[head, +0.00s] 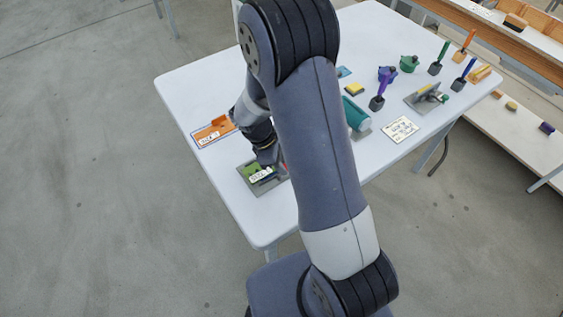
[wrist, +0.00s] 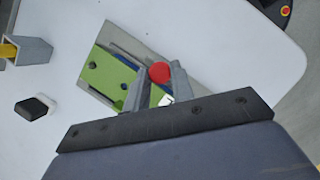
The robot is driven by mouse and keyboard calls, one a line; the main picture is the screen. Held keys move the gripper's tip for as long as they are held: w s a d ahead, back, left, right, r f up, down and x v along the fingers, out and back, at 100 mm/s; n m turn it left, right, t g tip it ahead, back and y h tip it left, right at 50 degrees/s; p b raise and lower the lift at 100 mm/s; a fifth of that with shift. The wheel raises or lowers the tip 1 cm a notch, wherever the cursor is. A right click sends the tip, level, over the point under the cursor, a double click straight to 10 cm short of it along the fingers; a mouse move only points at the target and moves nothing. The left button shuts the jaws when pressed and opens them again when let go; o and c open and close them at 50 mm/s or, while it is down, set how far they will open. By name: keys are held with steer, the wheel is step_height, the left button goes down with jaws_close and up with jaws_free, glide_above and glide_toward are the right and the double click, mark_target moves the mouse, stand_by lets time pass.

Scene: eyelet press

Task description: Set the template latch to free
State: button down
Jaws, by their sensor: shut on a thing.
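The template latch is a green bar on a grey base plate (head: 246,181), near the left front edge of the table. In the wrist view the green bar (wrist: 108,76) lies slantwise on the plate, with a blue strip beside it. A round red knob (wrist: 159,72) sits at its right end. My gripper (wrist: 159,76) has its two grey fingers closed around this red knob. A white label (head: 262,175) shows on the latch, too small to read. In the head view my arm covers the fingertips and part of the latch.
An orange part on a labelled board (head: 213,131) lies behind the latch. A teal roller-shaped thing (head: 355,114), a white card (head: 400,129) and several coloured tools stand farther right. In the wrist view a black-and-white block (wrist: 35,107) lies left. White tabletop (wrist: 230,50) is bare to the right.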

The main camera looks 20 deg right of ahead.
steer(key=shift+m, duration=0.5)
steer(key=c, duration=1.2)
jaws_free()
steer(key=b+v, duration=0.1)
steer(key=v, duration=1)
steer(key=shift+w+f, duration=0.1)
